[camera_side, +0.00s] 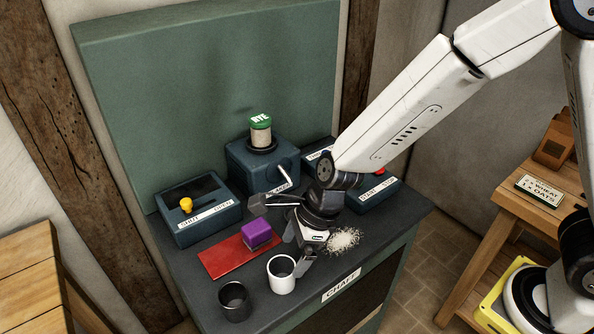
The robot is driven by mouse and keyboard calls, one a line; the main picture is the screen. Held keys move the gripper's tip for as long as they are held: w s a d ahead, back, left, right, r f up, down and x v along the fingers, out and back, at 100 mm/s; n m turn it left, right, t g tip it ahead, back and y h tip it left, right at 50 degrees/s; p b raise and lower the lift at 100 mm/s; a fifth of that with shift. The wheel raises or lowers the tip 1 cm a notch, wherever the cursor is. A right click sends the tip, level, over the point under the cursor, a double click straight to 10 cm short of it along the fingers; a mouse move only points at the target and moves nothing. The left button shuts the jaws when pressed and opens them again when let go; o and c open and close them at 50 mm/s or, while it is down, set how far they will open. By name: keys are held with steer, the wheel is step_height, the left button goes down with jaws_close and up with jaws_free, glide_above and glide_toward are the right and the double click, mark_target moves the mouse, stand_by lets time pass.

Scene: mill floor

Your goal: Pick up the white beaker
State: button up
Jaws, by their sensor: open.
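The white beaker (281,275) stands upright near the front edge of the dark bench top, with its open top facing up. My gripper (284,232) is open above and behind the beaker. One finger reaches left over the bench near the purple block. The other finger points down close to the beaker's right rim; I cannot tell whether it touches. Nothing shows between the fingers.
A dark grey cup (235,301) stands just left of the beaker. A purple block (257,233) sits on a red plate (220,259). A pale grain pile (344,240) lies to the right. Blue control boxes (262,165) line the back below a green panel (205,90).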

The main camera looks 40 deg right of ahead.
mark_target(282, 273)
steer(key=shift+x, duration=1)
steer(key=shift+f, duration=0.1)
steer(key=shift+x, duration=2.5)
steer(key=shift+s, duration=0.1)
steer(key=c, duration=1.3)
